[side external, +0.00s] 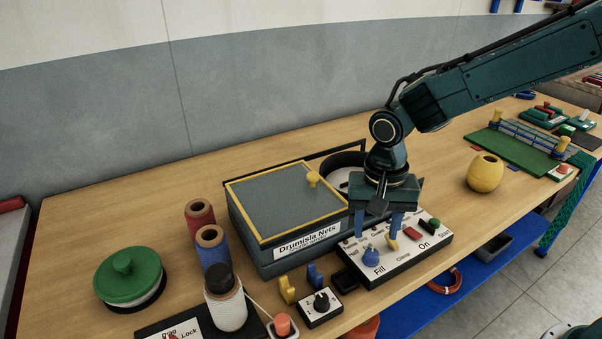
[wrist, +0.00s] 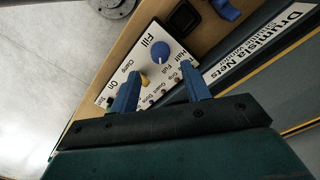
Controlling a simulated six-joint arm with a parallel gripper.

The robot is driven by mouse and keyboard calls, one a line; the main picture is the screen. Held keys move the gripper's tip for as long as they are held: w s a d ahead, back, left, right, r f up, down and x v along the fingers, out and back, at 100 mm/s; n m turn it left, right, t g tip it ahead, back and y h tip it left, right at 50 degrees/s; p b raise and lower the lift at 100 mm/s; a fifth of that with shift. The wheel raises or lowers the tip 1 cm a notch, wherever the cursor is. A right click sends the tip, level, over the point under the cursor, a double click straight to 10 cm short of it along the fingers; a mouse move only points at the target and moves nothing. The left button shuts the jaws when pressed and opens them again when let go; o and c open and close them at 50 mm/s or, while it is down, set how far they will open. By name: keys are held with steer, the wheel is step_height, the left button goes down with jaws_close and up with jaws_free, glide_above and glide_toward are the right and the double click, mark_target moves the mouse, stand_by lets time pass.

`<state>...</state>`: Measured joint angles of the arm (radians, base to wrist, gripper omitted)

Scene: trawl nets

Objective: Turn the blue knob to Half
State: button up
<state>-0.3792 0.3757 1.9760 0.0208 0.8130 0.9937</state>
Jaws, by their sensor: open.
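The blue knob (side external: 371,256) stands on a white control panel (side external: 405,262) at the front of the bench, above the word Fill. In the wrist view the blue knob (wrist: 160,53) has the words Half and Full beside it. Its pointer direction is too small to tell. My gripper (side external: 377,235) points down over the panel, its two blue fingers apart with nothing between them. I see no contact.
A yellow lever (side external: 393,244), a red switch (side external: 411,233) and a green knob (side external: 433,224) share the panel. The grey Drumisla Nets box (side external: 275,262) stands close behind left.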

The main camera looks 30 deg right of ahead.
mark_target(372, 252)
steer(key=shift+f, duration=3)
steer(key=c, duration=1)
